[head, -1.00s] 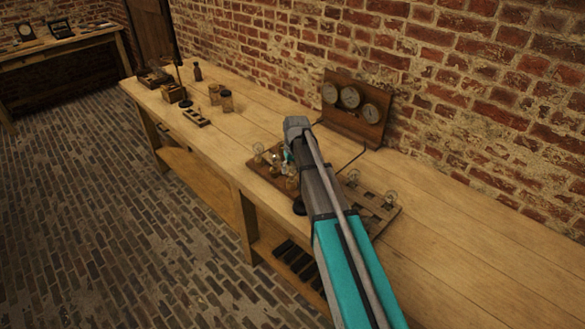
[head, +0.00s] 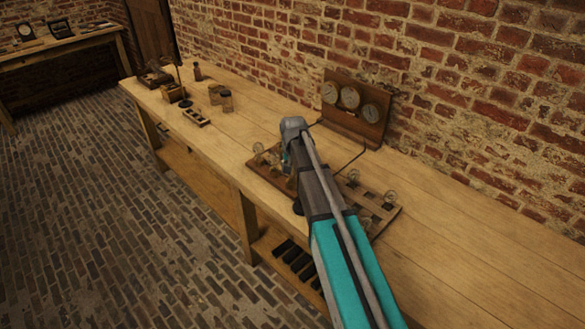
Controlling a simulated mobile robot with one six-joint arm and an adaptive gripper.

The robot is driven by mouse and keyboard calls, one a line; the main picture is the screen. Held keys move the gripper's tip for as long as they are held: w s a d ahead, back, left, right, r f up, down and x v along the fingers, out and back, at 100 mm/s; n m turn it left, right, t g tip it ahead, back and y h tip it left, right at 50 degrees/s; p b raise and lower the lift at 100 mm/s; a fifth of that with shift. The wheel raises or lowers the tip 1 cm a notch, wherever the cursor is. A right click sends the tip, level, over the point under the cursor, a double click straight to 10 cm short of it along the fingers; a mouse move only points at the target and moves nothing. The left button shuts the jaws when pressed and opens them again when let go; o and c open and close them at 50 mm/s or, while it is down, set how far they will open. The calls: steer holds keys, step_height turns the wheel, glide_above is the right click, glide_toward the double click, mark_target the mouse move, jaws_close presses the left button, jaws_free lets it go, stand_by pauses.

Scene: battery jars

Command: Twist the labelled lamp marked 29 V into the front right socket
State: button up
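My gripper (head: 288,166) is mostly hidden behind my own arm. It is low over the wooden socket board (head: 256,169), and whether it holds a lamp cannot be told. Clear glass lamps stand on the left part of the board, one at its left edge (head: 258,149) and another (head: 275,157) close beside my gripper. To the right of my arm is a wooden lamp rack (head: 378,212) with dark holes, with a lamp (head: 353,176) at its back left and a lamp (head: 390,197) at its right end. No voltage label is readable, and the front right socket is hidden by my arm.
A panel with three dials (head: 352,122) stands behind, near the brick wall, with dark wires running from it. Jars (head: 225,100), a small holed block (head: 196,117) and boxes stand farther left. The bench (head: 470,240) is clear at right.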

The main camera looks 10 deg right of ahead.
steer(key=shift+m, duration=0.3)
steer(key=o, duration=1.1)
step_height(320, 180, up, 9)
steer(key=p, duration=0.9)
steer(key=shift+r, duration=0.1)
steer(key=shift+r+p, duration=0.5)
steer(key=shift+p, duration=0.1)
